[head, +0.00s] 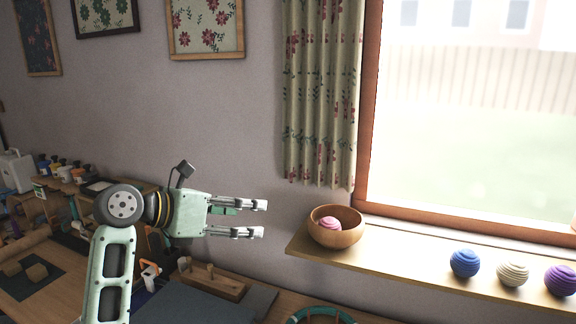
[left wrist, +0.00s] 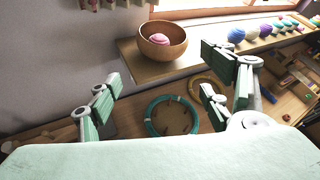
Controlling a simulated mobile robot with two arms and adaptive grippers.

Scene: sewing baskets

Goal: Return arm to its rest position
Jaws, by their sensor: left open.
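My left gripper (head: 265,219) is open and empty in the head view, pointing right with its fingers apart. It hangs in the air left of a wooden bowl (head: 350,235) on the windowsill shelf. A pink yarn ball (head: 329,224) lies in the bowl. In the left wrist view the spread fingers of the left gripper (left wrist: 170,88) show with nothing between them, and the bowl (left wrist: 163,52) with the pink ball (left wrist: 159,39) stands beyond them. My right gripper is not in view.
Blue (head: 465,263), cream (head: 513,273) and purple (head: 562,280) yarn balls sit on the shelf (head: 405,266) to the right. A green hoop (left wrist: 152,122) lies on the table below. Jars and a cluttered workbench are behind my arm.

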